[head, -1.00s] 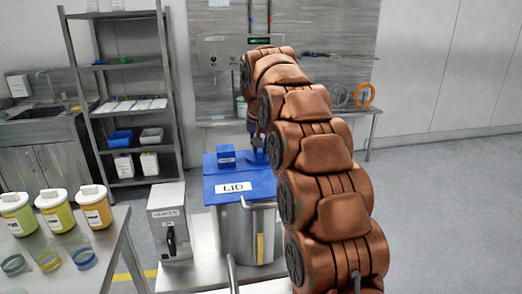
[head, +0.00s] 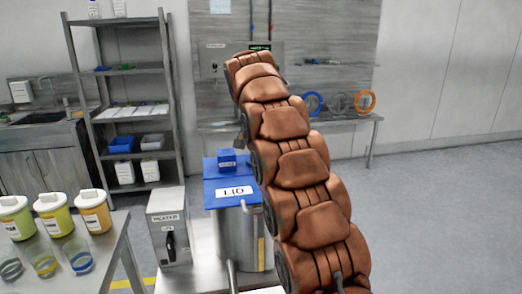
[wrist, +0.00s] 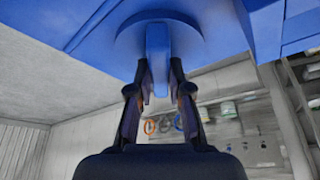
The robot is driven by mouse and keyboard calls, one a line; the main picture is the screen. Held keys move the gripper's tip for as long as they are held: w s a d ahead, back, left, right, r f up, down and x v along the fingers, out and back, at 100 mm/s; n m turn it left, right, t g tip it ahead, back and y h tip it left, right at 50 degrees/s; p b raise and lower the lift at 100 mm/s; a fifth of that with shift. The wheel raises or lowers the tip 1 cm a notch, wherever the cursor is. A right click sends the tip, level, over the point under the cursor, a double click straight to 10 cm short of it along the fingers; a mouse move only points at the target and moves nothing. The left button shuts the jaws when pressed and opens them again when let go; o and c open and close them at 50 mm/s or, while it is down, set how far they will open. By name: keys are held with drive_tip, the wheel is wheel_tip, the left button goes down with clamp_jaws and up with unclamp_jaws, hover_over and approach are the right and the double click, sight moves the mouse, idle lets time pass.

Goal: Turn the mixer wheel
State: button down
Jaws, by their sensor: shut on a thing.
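In the wrist view my gripper (wrist: 158,75) is shut on the upright bar of a blue knob (wrist: 157,40), one finger on each side. The knob has a round blue disc behind the bar and sits on a blue surface. In the head view the blue lid (head: 211,196), labelled LID, covers a steel tank (head: 238,238). A small blue box (head: 227,160) stands on the lid; its label is too small to read surely. My arm hides the gripper's hold and the lid's right part. I cannot tell surely whether the knob is the mixer wheel.
A grey heater box (head: 168,228) with a black handle stands left of the tank. Tubs and jars are on the left table (head: 110,245). Blue, grey and orange rings (head: 365,101) stand on the back bench. A shelf rack (head: 122,68) is behind. The right floor is clear.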

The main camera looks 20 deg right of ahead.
drive_tip(key=c, duration=1.1)
unclamp_jaws()
drive_tip(key=shift+r, duration=0.1)
drive_tip(key=shift+v, duration=2.5)
drive_tip(key=shift+s+a, duration=4.15)
drive_tip(key=shift+a, duration=0.2)
